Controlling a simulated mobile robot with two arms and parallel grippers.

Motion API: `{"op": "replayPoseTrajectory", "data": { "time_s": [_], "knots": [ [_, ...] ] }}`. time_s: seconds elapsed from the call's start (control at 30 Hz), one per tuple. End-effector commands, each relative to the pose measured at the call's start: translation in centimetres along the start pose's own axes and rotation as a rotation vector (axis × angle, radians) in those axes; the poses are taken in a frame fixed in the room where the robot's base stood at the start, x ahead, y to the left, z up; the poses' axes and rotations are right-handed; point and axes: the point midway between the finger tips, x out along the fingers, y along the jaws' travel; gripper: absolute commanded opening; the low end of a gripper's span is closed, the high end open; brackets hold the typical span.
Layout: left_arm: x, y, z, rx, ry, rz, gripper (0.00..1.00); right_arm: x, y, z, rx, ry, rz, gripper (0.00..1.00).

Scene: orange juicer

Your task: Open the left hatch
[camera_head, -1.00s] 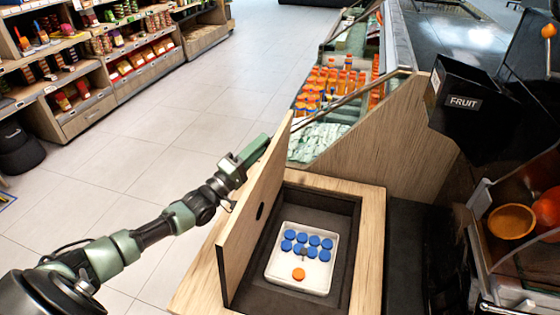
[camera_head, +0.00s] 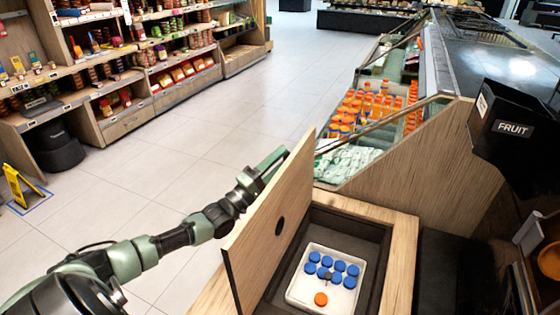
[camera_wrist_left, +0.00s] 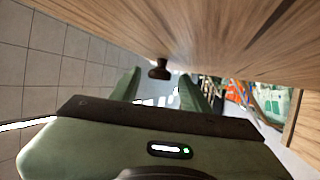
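My right gripper is not in view.
A white tray (camera_head: 295,292) with several blue caps and one orange cap lies in the open compartment. A black FRUIT bin (camera_head: 512,128) stands at right. A cooler with orange bottles (camera_head: 375,106) is behind.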

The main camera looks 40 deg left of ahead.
Motion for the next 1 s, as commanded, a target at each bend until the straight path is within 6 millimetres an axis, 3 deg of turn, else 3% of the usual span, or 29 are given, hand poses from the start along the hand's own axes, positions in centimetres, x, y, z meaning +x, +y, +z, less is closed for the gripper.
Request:
{"op": "replayPoseTrajectory", "data": {
  "time_s": [0.27, 0.73, 1.0],
  "knots": [
    [-0.2, 0.0, 0.0, 0.000, 0.000, 0.000, 0.46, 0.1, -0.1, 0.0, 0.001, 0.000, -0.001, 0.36],
    [-6.7, -0.2, 0.0, 0.000, 0.000, -0.003, 0.46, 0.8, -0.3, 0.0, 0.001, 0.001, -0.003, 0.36],
    [-7.8, 0.0, 0.0, 0.000, 0.001, 0.001, 0.46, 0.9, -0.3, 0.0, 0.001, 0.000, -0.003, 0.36]
  ]
}}
